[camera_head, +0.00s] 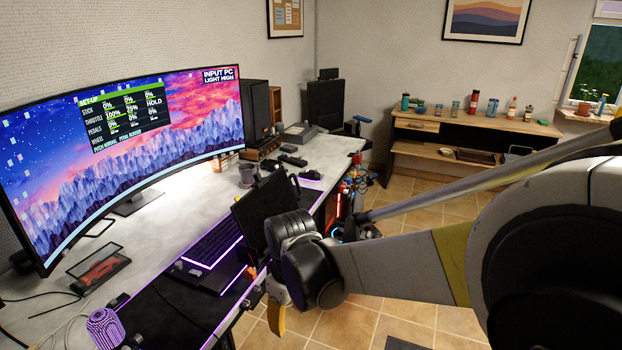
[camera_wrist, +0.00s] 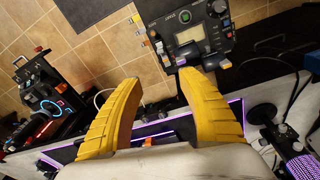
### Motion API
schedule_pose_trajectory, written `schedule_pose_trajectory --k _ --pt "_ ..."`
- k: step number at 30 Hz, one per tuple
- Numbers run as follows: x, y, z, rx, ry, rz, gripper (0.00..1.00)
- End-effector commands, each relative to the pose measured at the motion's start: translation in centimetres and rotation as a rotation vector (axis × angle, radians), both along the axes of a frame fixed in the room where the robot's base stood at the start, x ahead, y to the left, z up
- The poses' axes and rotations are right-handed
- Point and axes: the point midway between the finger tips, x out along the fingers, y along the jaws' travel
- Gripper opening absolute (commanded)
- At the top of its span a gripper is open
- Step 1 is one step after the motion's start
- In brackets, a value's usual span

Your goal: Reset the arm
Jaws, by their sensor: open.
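My gripper (camera_wrist: 160,80) shows in the wrist view as two yellow ribbed fingers spread apart, with nothing between them. In the head view, only a yellow finger of my gripper (camera_head: 276,318) shows, pointing down near the desk's front edge. The wrist hides most of the rest. My arm reaches from the right side of the head view toward the desk. In the wrist view, a dark control panel (camera_wrist: 172,30) with a small screen, buttons and levers lies beyond the fingertips. The right fingertip overlaps its lower edge in the picture; I cannot tell whether they touch.
The desk (camera_head: 180,215) carries a curved monitor (camera_head: 120,140), a purple-lit keyboard (camera_head: 212,243), a mug (camera_head: 247,175) and a speaker (camera_head: 256,110). A wooden side table (camera_head: 475,124) with bottles stands at the back.

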Motion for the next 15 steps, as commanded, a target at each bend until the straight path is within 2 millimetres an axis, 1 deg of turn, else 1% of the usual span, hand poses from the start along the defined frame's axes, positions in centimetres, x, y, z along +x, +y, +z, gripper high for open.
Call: schedule_pose_trajectory --k 1,2,3,5,6,10,12,15 --pt "-0.4 -2.4 1.9 0.018 -0.026 -0.065 0.47" --pt "-0.7 -3.6 2.9 0.030 -0.044 -0.106 0.47" --pt "-1.0 -5.2 4.2 0.044 -0.068 -0.158 0.47" --pt "-1.7 -7.6 5.9 0.069 -0.104 -0.237 0.47" --pt "-2.3 -9.2 6.9 0.085 -0.128 -0.289 0.47" --pt "-4.7 -14.0 9.4 0.135 -0.207 -0.456 0.47" --pt "-6.2 -16.4 10.3 0.164 -0.249 -0.546 0.47" --pt "-8.5 -19.3 11.1 0.203 -0.312 -0.668 0.47"
